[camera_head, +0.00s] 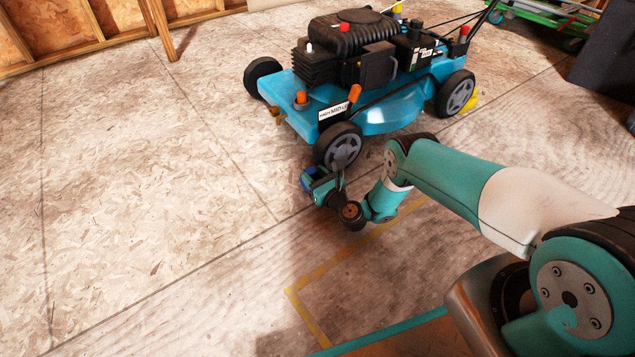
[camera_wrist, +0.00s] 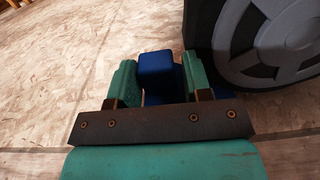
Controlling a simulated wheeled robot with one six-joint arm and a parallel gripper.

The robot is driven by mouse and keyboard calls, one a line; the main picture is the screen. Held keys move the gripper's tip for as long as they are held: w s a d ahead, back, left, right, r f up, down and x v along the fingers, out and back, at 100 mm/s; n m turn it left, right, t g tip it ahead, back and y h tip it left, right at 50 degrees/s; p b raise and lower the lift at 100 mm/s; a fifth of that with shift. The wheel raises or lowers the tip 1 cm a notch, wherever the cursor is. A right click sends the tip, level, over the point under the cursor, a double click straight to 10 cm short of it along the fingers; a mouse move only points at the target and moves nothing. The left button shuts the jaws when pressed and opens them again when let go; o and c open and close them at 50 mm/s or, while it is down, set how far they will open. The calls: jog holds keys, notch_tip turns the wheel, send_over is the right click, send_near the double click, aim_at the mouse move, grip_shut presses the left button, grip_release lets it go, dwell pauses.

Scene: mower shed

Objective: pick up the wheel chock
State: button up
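A blue block (camera_wrist: 156,72), which looks like the wheel chock, sits on the floor close beside a mower wheel. In the wrist view it stands between the two green fingers of my gripper (camera_wrist: 160,82). The fingers flank it closely on both sides; I cannot tell whether they press on it. Its lower part is partly hidden by my gripper's dark crossbar. In the head view my gripper (camera_head: 318,184) is low at the mower's near front wheel (camera_head: 338,147), and only a little blue shows there.
The blue mower (camera_head: 390,105) stands just behind my gripper. A yellow object (camera_head: 470,102) lies by its right wheel. A wooden post (camera_head: 160,30) and wall are at the back left. A green rack (camera_head: 550,15) is at the back right. The floor on the left is clear.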

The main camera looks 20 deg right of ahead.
jog(key=shift+w+a+r, duration=0.1)
jog(key=shift+r, duration=0.1)
grip_shut()
jog(key=shift+r, duration=0.1)
